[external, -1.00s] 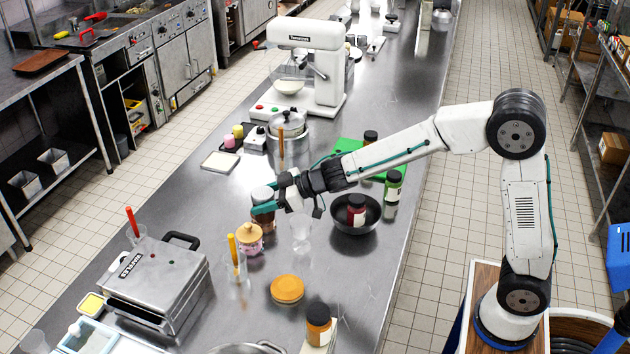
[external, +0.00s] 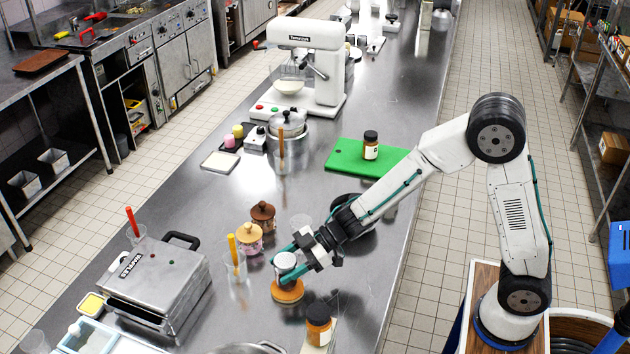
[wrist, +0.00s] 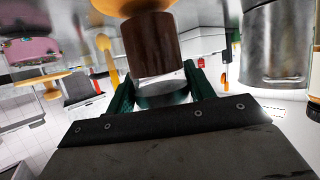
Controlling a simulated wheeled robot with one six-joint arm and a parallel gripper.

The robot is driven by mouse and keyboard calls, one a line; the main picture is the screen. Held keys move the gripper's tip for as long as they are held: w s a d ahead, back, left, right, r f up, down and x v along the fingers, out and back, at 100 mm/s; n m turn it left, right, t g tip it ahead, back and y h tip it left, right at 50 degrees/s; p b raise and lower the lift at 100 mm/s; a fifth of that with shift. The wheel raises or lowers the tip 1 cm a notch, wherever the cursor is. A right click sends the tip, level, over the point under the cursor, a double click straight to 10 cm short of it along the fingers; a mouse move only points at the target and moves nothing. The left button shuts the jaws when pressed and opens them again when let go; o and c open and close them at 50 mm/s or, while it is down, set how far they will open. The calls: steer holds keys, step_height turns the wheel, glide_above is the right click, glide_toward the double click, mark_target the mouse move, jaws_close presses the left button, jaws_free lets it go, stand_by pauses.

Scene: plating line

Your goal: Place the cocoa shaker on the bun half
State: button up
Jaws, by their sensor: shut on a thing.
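The cocoa shaker (external: 284,260), dark brown with a pale grey top, is held upright by my gripper (external: 280,257). The round orange-tan bun half (external: 288,292) lies on the steel counter directly below it. In the external view the shaker's base overlaps the bun half. The wrist view appears inverted; the shaker's brown body (wrist: 152,45) sits between my green fingers (wrist: 160,85), with the orange bun half (wrist: 147,6) against its base end. I cannot tell whether they touch or a thin gap is left. The fingers are shut around the shaker's top part.
A spice jar (external: 318,325) stands close in front of the bun half. A dark pan (external: 352,222) sits behind my forearm. The green board (external: 345,160) is farther back.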

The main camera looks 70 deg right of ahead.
steer(key=shift+f, duration=0.2)
steer(key=shift+f, duration=0.15)
steer(key=o, duration=1.1)
steer(key=shift+c, duration=0.2)
